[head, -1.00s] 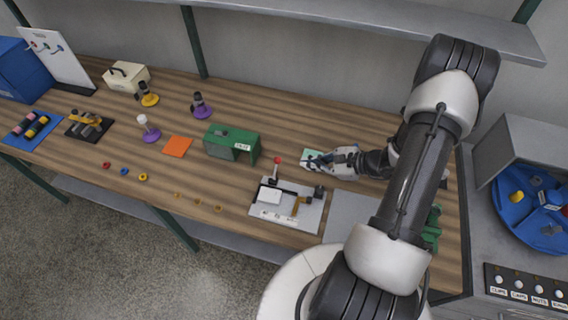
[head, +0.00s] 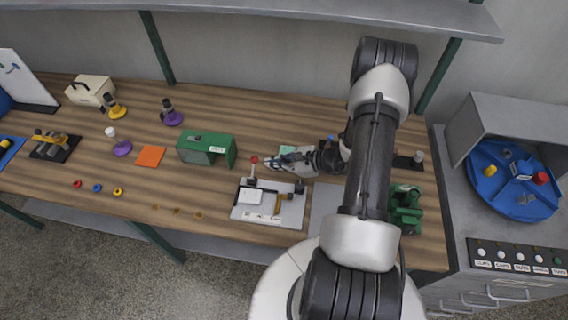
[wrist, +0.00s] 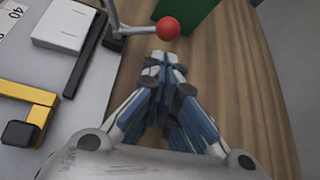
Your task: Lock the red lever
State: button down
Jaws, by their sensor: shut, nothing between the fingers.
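In the wrist view the red knob (wrist: 168,28) is at the top centre, just beyond my fingertips. The plate also carries a white block (wrist: 64,25) and a yellow, black-tipped handle (wrist: 28,95).
A green box (head: 207,147) stands behind and left of the plate. A green machine (head: 405,208) stands right of my arm. A blue round tray (head: 516,180) sits at far right. Small rings (head: 97,188) lie along the front left edge. A shelf (head: 300,12) runs above.

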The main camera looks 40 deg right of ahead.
aim_at(267, 170)
jog(key=shift+x, duration=1.9)
jog(key=shift+d+r+b, duration=0.1)
jog(key=shift+d+b, duration=0.05)
jog(key=shift+b, duration=0.3)
